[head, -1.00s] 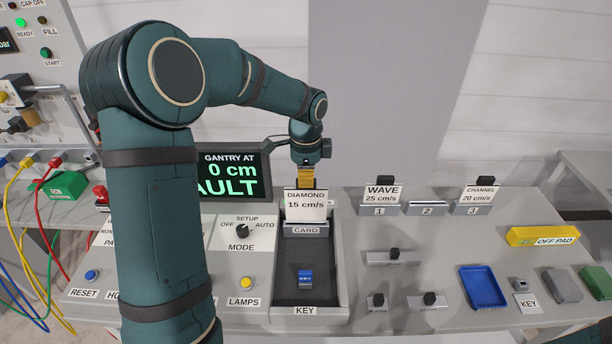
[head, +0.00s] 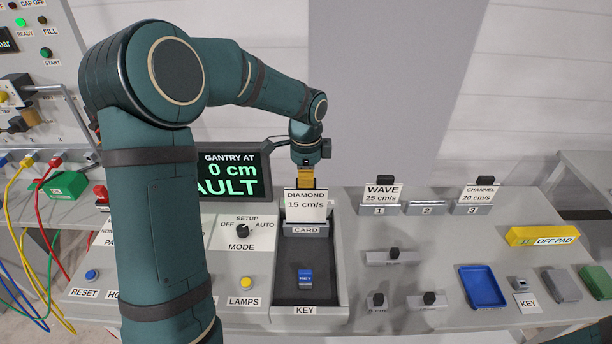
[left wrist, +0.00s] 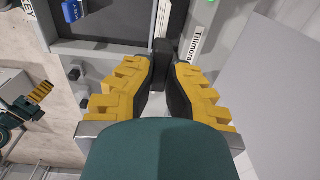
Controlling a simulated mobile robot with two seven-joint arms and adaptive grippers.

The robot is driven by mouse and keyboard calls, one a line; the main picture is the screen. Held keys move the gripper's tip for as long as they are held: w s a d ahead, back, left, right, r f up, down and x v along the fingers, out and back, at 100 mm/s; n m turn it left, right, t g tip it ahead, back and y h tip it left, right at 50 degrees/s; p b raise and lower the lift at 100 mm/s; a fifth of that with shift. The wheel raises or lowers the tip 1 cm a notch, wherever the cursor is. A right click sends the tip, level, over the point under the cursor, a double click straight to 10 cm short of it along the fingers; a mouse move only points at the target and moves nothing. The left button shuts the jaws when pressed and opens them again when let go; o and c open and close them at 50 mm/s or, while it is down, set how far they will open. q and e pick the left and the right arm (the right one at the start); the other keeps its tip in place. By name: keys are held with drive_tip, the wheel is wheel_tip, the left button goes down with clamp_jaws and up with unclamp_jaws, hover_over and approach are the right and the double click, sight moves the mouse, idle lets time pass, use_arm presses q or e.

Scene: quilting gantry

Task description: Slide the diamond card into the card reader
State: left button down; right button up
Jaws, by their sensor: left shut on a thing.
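The diamond card (head: 306,205) is a white upright plate marked DIAMOND 15 cm/s. Its lower edge meets the top of the grey card reader (head: 306,230), labelled CARD; how deep it sits in the slot I cannot tell. My left gripper (head: 306,182), with yellow fingers, is directly above the card and shut on its top. In the left wrist view the left gripper (left wrist: 162,62) closes around a dark tab (left wrist: 160,52); the card's face is mostly hidden there.
A blue KEY block (head: 305,277) lies in the dark tray (head: 292,296) in front of the reader. The WAVE card (head: 382,193) and CHANNEL card (head: 479,194) stand in holders at right; holder 2 (head: 426,209) is empty. The FAULT display (head: 232,175) stands behind left.

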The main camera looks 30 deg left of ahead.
sight(306, 191)
use_arm(q)
drive_tip(key=shift+f+b, duration=1.65)
drive_tip(key=shift+f, duration=0.95)
drive_tip(key=c, duration=1.3)
unclamp_jaws()
drive_tip(key=shift+o, duration=0.2)
drive_tip(key=shift+r, duration=0.1)
wheel_tip(306, 191, up, 12)
drive_tip(key=shift+s+d, duration=0.1)
drive_tip(key=shift+s, duration=0.05)
